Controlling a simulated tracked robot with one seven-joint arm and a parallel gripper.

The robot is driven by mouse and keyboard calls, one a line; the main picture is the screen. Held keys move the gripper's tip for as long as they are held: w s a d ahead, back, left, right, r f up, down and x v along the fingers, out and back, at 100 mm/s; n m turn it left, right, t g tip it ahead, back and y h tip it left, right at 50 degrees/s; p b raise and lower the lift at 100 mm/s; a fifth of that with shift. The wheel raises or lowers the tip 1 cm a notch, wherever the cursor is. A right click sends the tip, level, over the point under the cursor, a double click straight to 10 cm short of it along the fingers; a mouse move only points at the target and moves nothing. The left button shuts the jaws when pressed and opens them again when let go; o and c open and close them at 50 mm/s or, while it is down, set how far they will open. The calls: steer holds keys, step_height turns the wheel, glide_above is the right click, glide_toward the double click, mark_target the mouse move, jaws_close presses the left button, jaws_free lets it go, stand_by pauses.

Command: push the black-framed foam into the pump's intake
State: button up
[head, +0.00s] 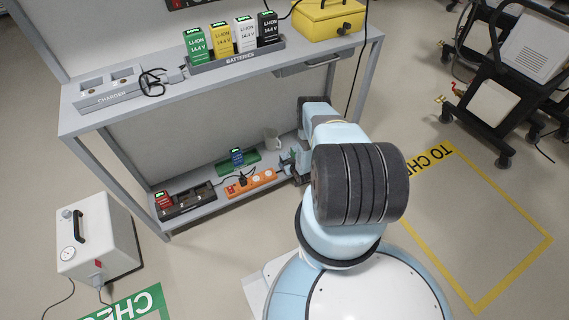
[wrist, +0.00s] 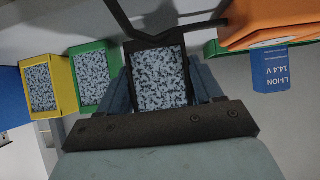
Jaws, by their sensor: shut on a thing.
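The black-framed foam (wrist: 158,75) is a speckled grey pad in a dark frame, in the middle of the wrist view. My gripper (wrist: 160,92) is shut on it, with a blue-grey finger on each side. In the head view my arm hides most of the gripper and the foam, by the right end of the lower shelf. A white box (head: 95,240) with a gauge and black handle, apparently the pump, stands on the floor at the left, apart from my gripper. I cannot make out its intake.
Yellow-framed (wrist: 42,88) and green-framed (wrist: 93,78) foams sit beside the held one. The lower shelf holds an orange power strip (head: 250,184), a blue battery (head: 237,157) and a red battery (head: 163,199). The shelf unit's upper top (head: 190,84) overhangs them.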

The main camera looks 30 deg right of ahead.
steer(key=shift+s, duration=1.25)
stand_by(0.6)
steer(key=s, duration=1.1)
steer(key=shift+d, duration=0.2)
stand_by(0.6)
